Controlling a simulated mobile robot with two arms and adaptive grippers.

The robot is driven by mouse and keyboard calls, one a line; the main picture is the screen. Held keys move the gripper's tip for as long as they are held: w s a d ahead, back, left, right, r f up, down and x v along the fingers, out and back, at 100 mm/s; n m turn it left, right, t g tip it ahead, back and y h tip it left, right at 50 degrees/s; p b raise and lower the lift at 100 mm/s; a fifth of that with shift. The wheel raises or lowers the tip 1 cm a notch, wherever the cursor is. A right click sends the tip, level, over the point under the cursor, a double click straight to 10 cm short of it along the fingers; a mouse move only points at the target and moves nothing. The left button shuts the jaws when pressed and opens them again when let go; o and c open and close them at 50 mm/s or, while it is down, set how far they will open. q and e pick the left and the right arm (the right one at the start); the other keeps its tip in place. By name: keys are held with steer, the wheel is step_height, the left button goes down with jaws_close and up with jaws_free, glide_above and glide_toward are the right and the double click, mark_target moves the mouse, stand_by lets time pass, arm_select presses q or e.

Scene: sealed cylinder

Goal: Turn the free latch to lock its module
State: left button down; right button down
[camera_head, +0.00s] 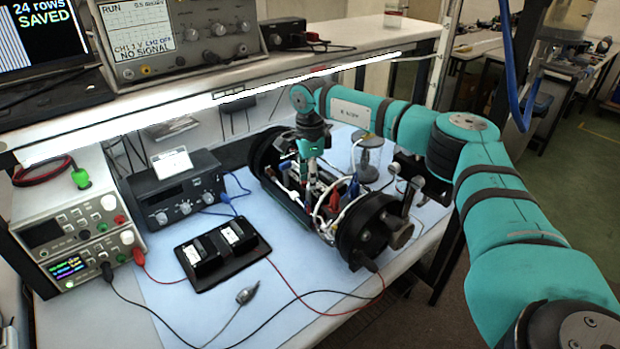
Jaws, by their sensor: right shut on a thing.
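The cylinder assembly (362,232) lies on the pale blue mat, with black round end plates and wires, modules and coloured parts packed between them. My right arm comes in from the right and bends down over it. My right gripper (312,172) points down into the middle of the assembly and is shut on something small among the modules. The latch cannot be told apart from the parts and wires around the fingertips. My left gripper is not in view.
A black tray with two modules (222,254) sits on the mat (190,310) in front. Power supplies (75,225) and a black meter box (172,190) stand at left. Red and black leads cross the mat's front. A shelf (220,95) with an oscilloscope overhangs the back.

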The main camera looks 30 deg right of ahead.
steer(key=shift+w+n, duration=0.1)
steer(key=shift+n, duration=2.5)
steer(key=shift+r, duration=0.1)
steer(key=c, duration=1.4)
jaws_free()
steer(key=shift+o, duration=0.2)
step_height(320, 180, up, 12)
